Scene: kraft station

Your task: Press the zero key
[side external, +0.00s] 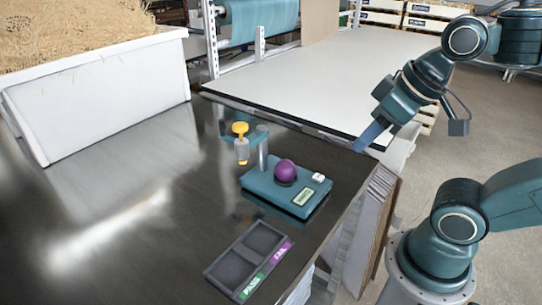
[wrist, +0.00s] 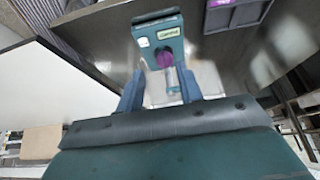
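A teal device (side external: 262,187) sits on the dark table. It carries a purple ball (side external: 285,171), a small green display (side external: 303,197) and a metal post (side external: 262,146). A small white key (side external: 318,177) is at its right corner; its marking is too small to read. The wrist view also shows the key (wrist: 143,42), display (wrist: 169,33) and ball (wrist: 165,57). My gripper (side external: 368,137) is above and to the right of the device, apart from it. In the wrist view its two blue fingers (wrist: 160,90) are spread with nothing held between them.
A yellow-topped clear part (side external: 241,150) stands behind the device. A two-compartment tray (side external: 232,268) with green PASS and purple FAIL labels lies in front. A white bin of straw (side external: 100,100) is at left. A pale table (side external: 330,75) lies behind.

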